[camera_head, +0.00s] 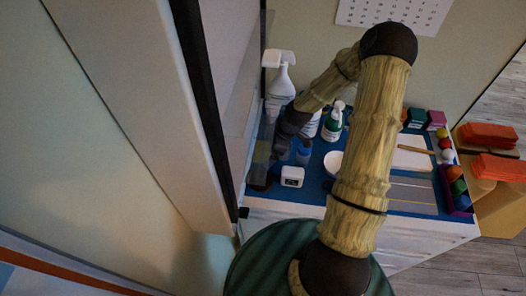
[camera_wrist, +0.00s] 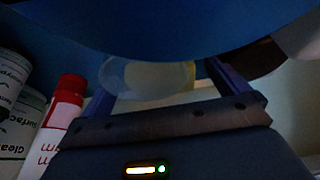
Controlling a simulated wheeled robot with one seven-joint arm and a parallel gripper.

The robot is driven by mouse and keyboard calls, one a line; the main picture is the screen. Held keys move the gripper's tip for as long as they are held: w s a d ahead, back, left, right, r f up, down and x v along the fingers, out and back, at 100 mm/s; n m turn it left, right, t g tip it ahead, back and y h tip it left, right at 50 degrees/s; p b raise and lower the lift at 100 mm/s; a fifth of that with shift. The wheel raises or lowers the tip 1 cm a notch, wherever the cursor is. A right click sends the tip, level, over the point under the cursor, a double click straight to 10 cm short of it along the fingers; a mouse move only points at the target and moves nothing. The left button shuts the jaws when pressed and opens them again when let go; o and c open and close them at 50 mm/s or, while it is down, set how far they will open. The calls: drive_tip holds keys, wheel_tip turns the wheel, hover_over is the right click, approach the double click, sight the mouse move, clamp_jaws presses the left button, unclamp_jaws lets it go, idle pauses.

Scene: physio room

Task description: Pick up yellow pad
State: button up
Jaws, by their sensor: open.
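I cannot make out a clear yellow pad in the head view. In the wrist view a pale, partly yellowish rounded thing (camera_wrist: 160,76) shows between and beyond my fingers, dim and blurred; I cannot tell whether it is the yellow pad. My gripper (camera_wrist: 160,82) has its two dark blue fingers apart, with nothing visibly clamped. In the head view my arm reaches down to the left end of the blue-topped cabinet (camera_head: 318,190), where the gripper is dark and hard to separate from what is around it.
A spray bottle (camera_head: 280,82), a smaller bottle (camera_head: 333,124), a white bowl (camera_head: 333,162) and a small white device (camera_head: 292,177) stand near the arm. A red-capped bottle (camera_wrist: 64,115) is left in the wrist view. A dark-edged panel (camera_head: 205,90) borders the cabinet's left side.

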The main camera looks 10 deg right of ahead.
drive_tip(key=c, duration=1)
drive_tip(key=shift+r, duration=0.1)
drive_tip(key=shift+r, duration=0.2)
wheel_tip(320, 180, up, 3)
drive_tip(key=shift+r, duration=0.15)
drive_tip(key=s+a+b, duration=0.1)
drive_tip(key=s, duration=0.3)
drive_tip(key=s+a+b, duration=0.1)
drive_tip(key=s, duration=0.3)
drive_tip(key=s+a+b, duration=0.1)
drive_tip(key=s+a, duration=0.1)
drive_tip(key=s, duration=0.2)
drive_tip(key=shift+s+f, duration=0.2)
drive_tip(key=shift+f, duration=0.05)
drive_tip(key=shift+s+a+r+p, duration=0.1)
drive_tip(key=shift+r+p, duration=0.25)
drive_tip(key=shift+p, duration=0.4)
drive_tip(key=shift+a+p, duration=0.1)
drive_tip(key=shift+p, duration=0.85)
